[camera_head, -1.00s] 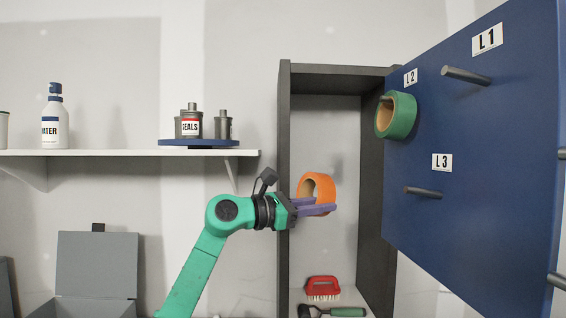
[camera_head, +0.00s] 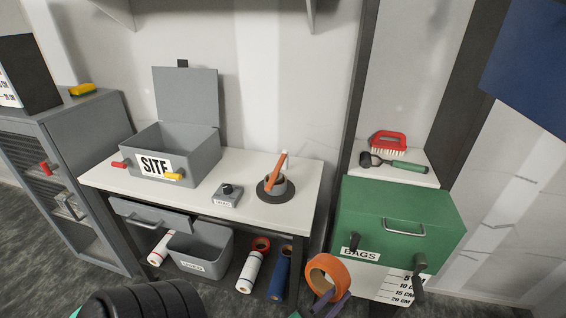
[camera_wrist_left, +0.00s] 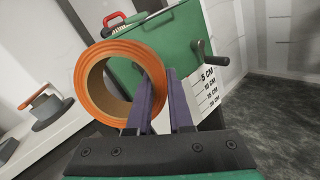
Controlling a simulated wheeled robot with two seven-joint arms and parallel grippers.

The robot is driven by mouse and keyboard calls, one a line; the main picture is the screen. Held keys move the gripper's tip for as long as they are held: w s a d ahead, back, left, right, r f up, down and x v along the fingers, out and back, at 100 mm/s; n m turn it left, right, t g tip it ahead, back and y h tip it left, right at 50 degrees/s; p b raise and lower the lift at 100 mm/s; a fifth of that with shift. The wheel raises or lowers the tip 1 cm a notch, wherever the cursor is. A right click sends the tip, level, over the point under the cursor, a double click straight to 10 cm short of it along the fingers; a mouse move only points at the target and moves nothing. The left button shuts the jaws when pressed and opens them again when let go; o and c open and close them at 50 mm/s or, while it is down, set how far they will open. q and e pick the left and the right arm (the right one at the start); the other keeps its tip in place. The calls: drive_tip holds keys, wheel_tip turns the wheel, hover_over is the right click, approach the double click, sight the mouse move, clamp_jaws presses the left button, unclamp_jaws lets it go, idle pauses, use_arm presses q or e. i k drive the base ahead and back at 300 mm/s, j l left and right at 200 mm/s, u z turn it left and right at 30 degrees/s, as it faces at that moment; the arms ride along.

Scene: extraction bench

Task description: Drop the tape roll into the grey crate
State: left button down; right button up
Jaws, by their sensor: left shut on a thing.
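The orange tape roll (camera_head: 338,269) is in my left gripper (camera_head: 335,303), low in front of the green chest. In the left wrist view the purple fingers (camera_wrist_left: 163,78) are shut on the wall of the roll (camera_wrist_left: 120,48), which stands on edge. A small grey crate (camera_head: 211,262) with a label sits low under the white bench, to the left of the roll and apart from it. Its top is open; its floor is partly hidden. My right gripper is not in view.
A grey SITE box (camera_head: 205,157) with a raised lid stands on the white bench (camera_head: 233,171). An open drawer (camera_head: 150,216) overhangs near the crate. Red-white (camera_head: 252,269) and blue (camera_head: 281,274) rolls stand between crate and tape. The green chest (camera_head: 400,212) has protruding handles.

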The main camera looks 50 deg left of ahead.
sight(140, 154)
drive_tip(key=l+u, duration=0.15)
drive_tip(key=u, duration=0.3)
drive_tip(key=l+u, duration=0.15)
drive_tip(key=u, duration=0.25)
drive_tip(key=l+u, duration=0.15)
drive_tip(key=u, duration=0.3)
drive_tip(key=l+u, duration=0.15)
drive_tip(key=u, duration=0.25)
drive_tip(key=i, duration=0.05)
